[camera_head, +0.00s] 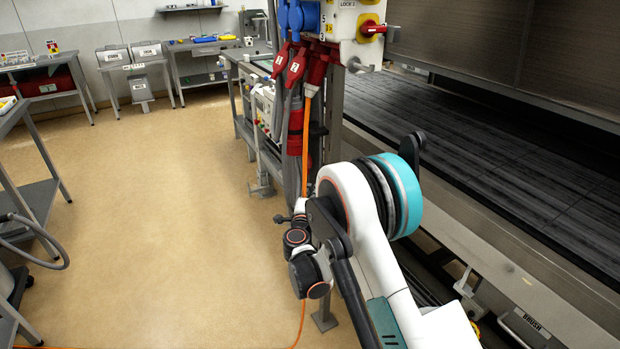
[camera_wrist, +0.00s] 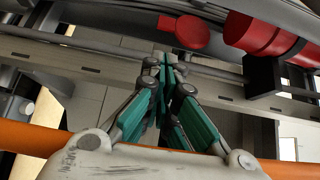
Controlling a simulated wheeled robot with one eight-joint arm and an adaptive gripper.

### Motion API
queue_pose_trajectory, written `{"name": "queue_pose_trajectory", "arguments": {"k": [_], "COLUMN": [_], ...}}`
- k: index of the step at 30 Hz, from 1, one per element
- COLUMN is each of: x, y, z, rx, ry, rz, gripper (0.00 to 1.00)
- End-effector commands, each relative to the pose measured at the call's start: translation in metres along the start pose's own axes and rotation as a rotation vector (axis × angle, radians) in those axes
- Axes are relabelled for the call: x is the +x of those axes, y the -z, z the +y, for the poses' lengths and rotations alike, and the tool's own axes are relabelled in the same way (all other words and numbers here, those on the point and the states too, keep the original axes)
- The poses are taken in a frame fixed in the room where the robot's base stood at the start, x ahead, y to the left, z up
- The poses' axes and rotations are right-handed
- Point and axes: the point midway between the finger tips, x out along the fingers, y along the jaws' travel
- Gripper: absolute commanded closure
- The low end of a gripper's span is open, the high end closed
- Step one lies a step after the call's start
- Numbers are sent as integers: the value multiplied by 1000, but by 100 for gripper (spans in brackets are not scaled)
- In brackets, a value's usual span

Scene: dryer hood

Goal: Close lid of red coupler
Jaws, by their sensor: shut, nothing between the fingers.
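A red cylindrical coupler (camera_wrist: 252,34) lies at the upper right of the wrist view. A round red disc (camera_wrist: 192,32), which looks like its lid, stands to its left with a gap between them, so the lid looks open. My gripper (camera_wrist: 166,62) is shut and empty, its teal fingers together just below and left of the disc. I cannot tell whether the fingertips touch anything. In the head view, red connectors (camera_head: 297,64) hang under the socket box; which one is the coupler is unclear. My gripper's fingers are hidden there behind my arm.
A white and blue socket box (camera_head: 341,18) sits on a grey post. An orange cable (camera_head: 305,140) hangs from it, and an orange band (camera_wrist: 30,137) crosses the wrist view. The large machine (camera_head: 490,150) fills the right. Open floor (camera_head: 160,210) lies left.

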Motion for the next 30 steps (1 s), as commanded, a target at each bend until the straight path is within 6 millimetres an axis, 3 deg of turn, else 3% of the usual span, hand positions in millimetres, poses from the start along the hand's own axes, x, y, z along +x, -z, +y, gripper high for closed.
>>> {"name": "queue_pose_trajectory", "arguments": {"k": [7,21,30], "x": [11,85,98], "y": [-1,-1,0], "z": [12,13,11], "rx": [23,21,21], "ry": [-7,-7,-6], "rz": [9,8,7], "gripper": [100,100,100]}}
